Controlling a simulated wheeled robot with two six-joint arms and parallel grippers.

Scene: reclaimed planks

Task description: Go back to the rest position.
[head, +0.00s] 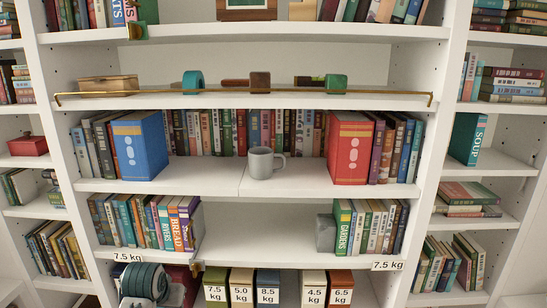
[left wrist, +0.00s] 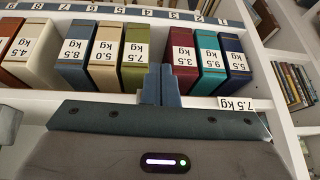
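My left gripper (left wrist: 161,72) shows in the left wrist view. Its two blue-grey fingers are together with nothing seen between them. They point at a row of weight-labelled books, in front of the gap between a green 7.5 kg book (left wrist: 134,57) and a dark red 3.5 kg book (left wrist: 183,60). In the head view a teal and grey part of my left arm (head: 145,282) is low at the left, in front of the bottom shelf; its fingertips cannot be made out there. My right gripper is in neither view.
A grey mug (head: 262,163) stands between a blue box-like volume (head: 140,146) and a red one (head: 349,148). A brass rail (head: 245,93) runs along the shelf above. A shelf edge (head: 250,262) with 7.5 kg labels lies above the weighted books.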

